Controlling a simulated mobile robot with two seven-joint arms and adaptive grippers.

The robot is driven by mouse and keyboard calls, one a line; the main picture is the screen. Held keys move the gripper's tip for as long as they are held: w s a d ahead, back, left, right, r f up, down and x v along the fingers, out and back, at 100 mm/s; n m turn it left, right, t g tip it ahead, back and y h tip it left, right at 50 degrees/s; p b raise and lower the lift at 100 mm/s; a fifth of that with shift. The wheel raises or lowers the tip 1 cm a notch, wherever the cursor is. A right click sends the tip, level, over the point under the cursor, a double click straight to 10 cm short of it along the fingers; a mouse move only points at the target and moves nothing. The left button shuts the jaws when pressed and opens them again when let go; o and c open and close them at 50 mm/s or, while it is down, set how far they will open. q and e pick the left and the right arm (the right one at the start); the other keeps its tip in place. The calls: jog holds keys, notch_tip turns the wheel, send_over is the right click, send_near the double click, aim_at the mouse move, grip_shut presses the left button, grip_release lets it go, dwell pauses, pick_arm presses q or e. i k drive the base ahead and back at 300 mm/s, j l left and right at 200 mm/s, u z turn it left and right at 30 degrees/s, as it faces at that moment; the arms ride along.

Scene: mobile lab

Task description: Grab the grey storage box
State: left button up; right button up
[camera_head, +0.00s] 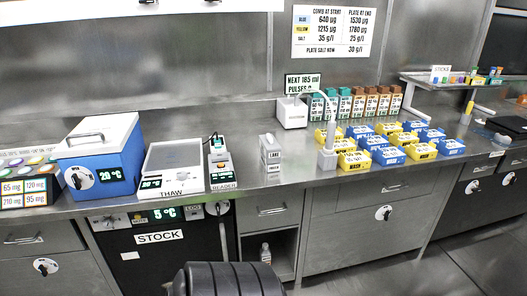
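I cannot pick out a thing that is surely the grey storage box. A small light grey block with a label (271,151) stands upright on the counter, a little right of the picture's middle. A blue box with a grey-white lid and handle (103,150) stands at the left of the counter, with a display and a knob on its front.
The steel counter (240,200) runs across the room. The thaw plate (172,165) and reader (221,166) stand left of centre. Several yellow and blue boxes (355,159) crowd the right. Below are the stock unit (165,250), drawers, and an open niche with a bottle (265,253).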

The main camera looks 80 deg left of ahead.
aim_at(270, 150)
jog(key=u, duration=2.4)
jog(key=i+l, duration=0.2)
